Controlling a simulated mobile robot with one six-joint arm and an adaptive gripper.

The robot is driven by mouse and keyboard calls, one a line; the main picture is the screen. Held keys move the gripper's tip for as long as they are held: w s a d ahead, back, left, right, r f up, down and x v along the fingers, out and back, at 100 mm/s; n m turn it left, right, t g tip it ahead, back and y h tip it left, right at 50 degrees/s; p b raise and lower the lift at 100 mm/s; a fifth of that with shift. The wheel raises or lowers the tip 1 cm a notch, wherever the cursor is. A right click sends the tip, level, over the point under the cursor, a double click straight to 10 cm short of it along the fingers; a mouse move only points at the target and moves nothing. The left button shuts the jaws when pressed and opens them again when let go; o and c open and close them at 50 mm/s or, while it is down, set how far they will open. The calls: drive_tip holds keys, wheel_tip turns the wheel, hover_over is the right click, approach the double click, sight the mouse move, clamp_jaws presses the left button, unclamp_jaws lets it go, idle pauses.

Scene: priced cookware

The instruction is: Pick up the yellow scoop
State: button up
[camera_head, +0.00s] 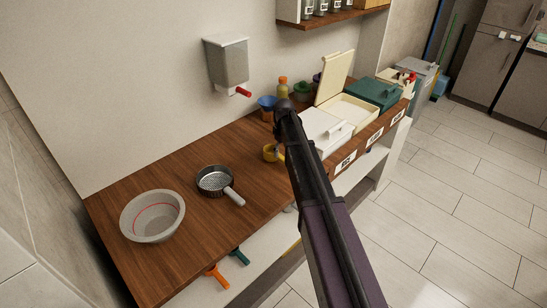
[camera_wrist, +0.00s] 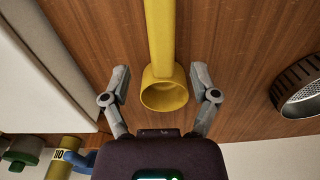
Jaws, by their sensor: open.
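The yellow scoop (camera_head: 270,153) lies on the wooden counter beside the white bin, partly hidden by my arm in the head view. In the wrist view the yellow scoop (camera_wrist: 165,92) shows its round cup between my fingers and its handle running toward the top edge. My gripper (camera_wrist: 161,82) is open, with one finger on each side of the cup. A gap shows between each finger and the cup, so neither appears to touch it. In the head view my gripper's fingers are hidden behind my arm.
A metal strainer (camera_head: 215,181) with a grey handle and a grey bowl (camera_head: 152,216) stand to the left on the counter (camera_head: 185,158). A white lidded bin (camera_head: 322,130) stands close on the right. A dispenser (camera_head: 228,65) hangs above.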

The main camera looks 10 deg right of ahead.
sight(282, 157)
drive_tip(key=shift+a+f+b, duration=0.2)
drive_tip(key=shift+f+b, duration=1.95)
drive_tip(key=shift+f, duration=0.2)
drive_tip(key=shift+c, duration=0.2)
clamp_jaws()
